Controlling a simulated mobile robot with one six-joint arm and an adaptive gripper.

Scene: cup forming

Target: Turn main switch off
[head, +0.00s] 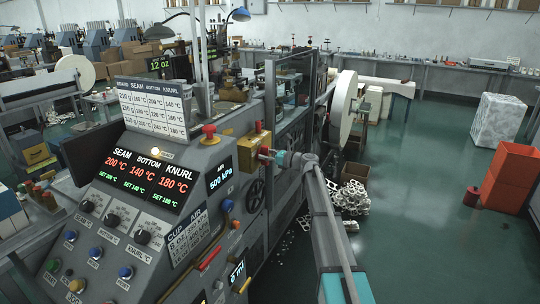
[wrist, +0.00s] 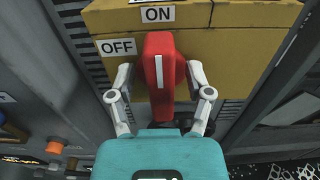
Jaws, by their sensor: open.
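The main switch is a yellow box (wrist: 235,50) with a red handle (wrist: 160,75). In the wrist view the handle's white line stands upright, below the ON label (wrist: 157,14). The OFF label (wrist: 117,47) is to the upper left of the handle. My gripper (wrist: 160,70) is open, with one finger on each side of the red handle; contact is not clear. In the head view the yellow box (head: 247,153) is on the machine's right side, and my gripper (head: 268,154) is at its front, hiding most of the handle.
A control panel (head: 130,200) with lit red readouts and knobs is left of the switch. A red emergency button (head: 210,134) stands near the box. A handwheel (head: 255,195) sits below it. White scrap pieces (head: 350,196) lie on the floor; open floor is to the right.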

